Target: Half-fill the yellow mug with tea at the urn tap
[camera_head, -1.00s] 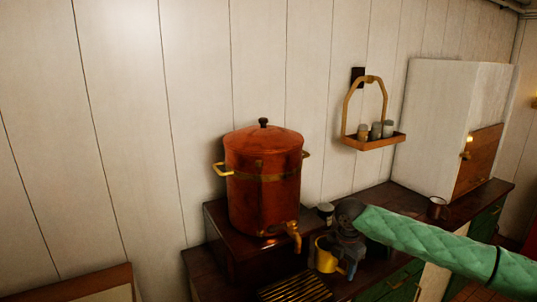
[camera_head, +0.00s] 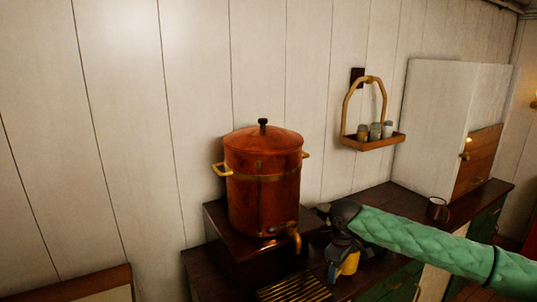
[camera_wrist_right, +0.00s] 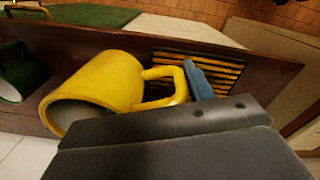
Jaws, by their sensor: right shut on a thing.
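The yellow mug (camera_head: 350,263) is partly hidden behind my right gripper (camera_head: 333,270) in the head view, to the right of the urn tap (camera_head: 296,241). In the right wrist view the yellow mug (camera_wrist_right: 118,82) shows its rim at lower left and its handle toward a blue fingertip (camera_wrist_right: 199,80). The right gripper is shut on the mug at its handle. The mug's contents cannot be made out. The copper urn (camera_head: 263,190) stands on a dark wooden box, its lid on. No stream shows at the tap. My left gripper is out of view.
A slatted brass drip grille (camera_head: 296,289) lies below the tap. A dark mug (camera_head: 437,209) stands farther right on the counter, before a white cabinet (camera_head: 440,125). A rack with jars (camera_head: 373,141) hangs on the wall. A green mug (camera_wrist_right: 22,76) shows in the wrist view.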

